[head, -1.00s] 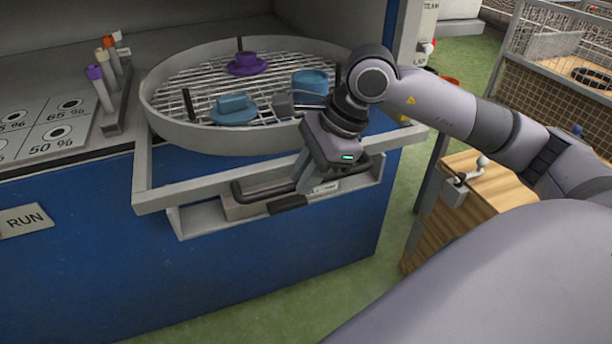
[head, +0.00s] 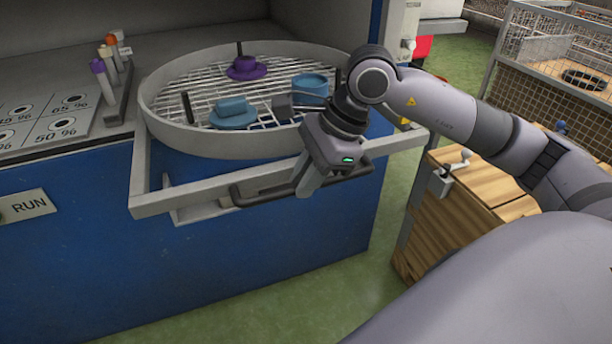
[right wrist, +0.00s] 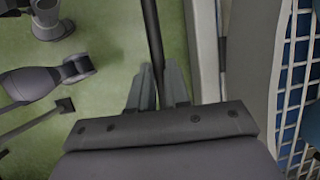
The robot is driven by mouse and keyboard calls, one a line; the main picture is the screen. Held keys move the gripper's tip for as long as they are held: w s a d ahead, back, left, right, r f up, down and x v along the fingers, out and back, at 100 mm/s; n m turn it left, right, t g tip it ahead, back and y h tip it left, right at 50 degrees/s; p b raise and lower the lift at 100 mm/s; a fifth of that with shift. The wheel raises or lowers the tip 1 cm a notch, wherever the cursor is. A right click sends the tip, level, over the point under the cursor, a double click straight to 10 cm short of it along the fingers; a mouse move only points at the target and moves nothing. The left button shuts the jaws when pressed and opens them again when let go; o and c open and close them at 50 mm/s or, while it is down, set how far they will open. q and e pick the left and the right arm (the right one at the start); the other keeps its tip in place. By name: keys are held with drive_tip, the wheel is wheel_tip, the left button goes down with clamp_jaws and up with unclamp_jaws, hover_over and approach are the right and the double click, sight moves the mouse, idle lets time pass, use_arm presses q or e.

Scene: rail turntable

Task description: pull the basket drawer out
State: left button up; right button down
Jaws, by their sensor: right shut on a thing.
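The basket drawer is a grey frame (head: 160,200) carrying a round basket (head: 165,133) with a wire mesh floor. It stands partly out of the blue cabinet. A dark bar handle (head: 262,194) runs along its front. My right gripper (head: 306,186) is shut on this handle, with its fingers pointing down. In the right wrist view, the dark handle bar (right wrist: 151,35) passes between the fingers (right wrist: 158,88). The fingertips are partly hidden in the head view. My left gripper is not in view.
The basket holds a purple hat-shaped piece (head: 247,68), a blue one (head: 233,113) and a blue round piece (head: 310,86). A wooden crate (head: 440,225) with a crank stands at the right. Green floor (head: 290,300) in front of the cabinet is free.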

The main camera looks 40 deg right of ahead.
drive_tip(key=c, duration=1.1)
unclamp_jaws()
drive_tip(key=v, duration=0.7)
drive_tip(key=shift+p, duration=0.4)
drive_tip(key=shift+d, duration=0.1)
